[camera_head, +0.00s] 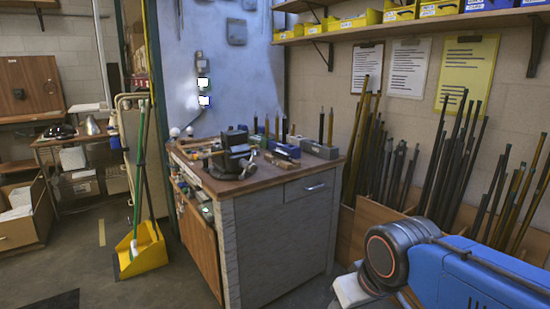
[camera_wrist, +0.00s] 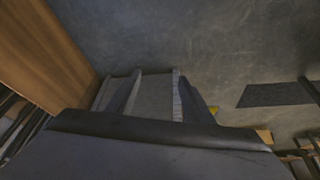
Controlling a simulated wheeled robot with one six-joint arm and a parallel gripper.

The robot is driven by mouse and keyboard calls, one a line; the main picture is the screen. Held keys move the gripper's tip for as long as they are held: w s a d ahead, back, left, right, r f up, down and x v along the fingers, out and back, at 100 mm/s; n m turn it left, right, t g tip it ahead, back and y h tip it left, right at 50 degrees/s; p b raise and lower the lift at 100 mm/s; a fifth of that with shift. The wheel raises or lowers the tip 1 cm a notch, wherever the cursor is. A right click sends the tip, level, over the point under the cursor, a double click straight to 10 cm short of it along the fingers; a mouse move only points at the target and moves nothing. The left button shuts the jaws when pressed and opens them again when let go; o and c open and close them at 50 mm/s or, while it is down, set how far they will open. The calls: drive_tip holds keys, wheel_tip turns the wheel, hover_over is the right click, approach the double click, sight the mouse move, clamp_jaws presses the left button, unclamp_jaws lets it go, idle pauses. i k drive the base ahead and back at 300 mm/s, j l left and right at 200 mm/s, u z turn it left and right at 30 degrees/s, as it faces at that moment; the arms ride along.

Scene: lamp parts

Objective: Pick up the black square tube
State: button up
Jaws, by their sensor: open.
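Several long dark tubes (camera_head: 453,150) lean in a cluster against the wall at the right in the head view. Shorter dark tubes (camera_head: 395,172) stand to their left. I cannot tell from here which one is the black square tube. Two thin dark upright pieces (camera_head: 330,126) also stand in a grey block on the workbench. My gripper (camera_wrist: 158,78) is open in the wrist view, its two fingers pointing away from the camera. No tube shows between the fingers. The gripper is not clearly visible in the head view, where my blue arm fills the lower right.
The workbench (camera_head: 283,228) with a wooden top stands in the middle, crowded with small parts. A yellow dustpan (camera_head: 140,254) with a green-handled broom stands on the floor to its left. Shelves with yellow bins (camera_head: 360,20) hang above. Floor left of the bench is partly clear.

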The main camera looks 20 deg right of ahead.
sight(277, 154)
drive_tip(key=i+j+z, duration=0.1)
drive_tip(key=i+j, duration=0.15)
drive_tip(key=i+j+z, duration=0.1)
drive_tip(key=i+j, duration=0.15)
drive_tip(key=j, duration=0.15)
drive_tip(key=i+j+z, duration=0.1)
drive_tip(key=i+j, duration=0.15)
drive_tip(key=j, duration=0.15)
drive_tip(key=i+j+z, duration=0.15)
drive_tip(key=j, duration=0.2)
drive_tip(key=i, duration=0.05)
